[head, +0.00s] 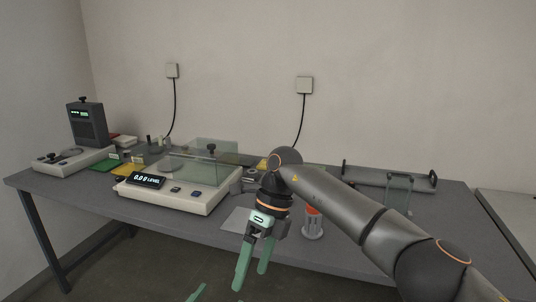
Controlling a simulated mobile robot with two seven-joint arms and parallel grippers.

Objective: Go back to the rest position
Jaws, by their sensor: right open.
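My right gripper (250,279) hangs below its wrist with its two green fingers apart. It is open with nothing between the fingers, in front of the table's front edge. My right arm reaches in from the lower right. A green fingertip of my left gripper (197,293) shows at the bottom edge; the rest of that gripper is out of view.
The grey table (330,252) runs along the wall. A white balance with a display (147,180) stands at centre left, a dark instrument (87,125) at far left. An orange-topped grey holder (313,223) stands just right of my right gripper. A frame (398,190) stands farther right.

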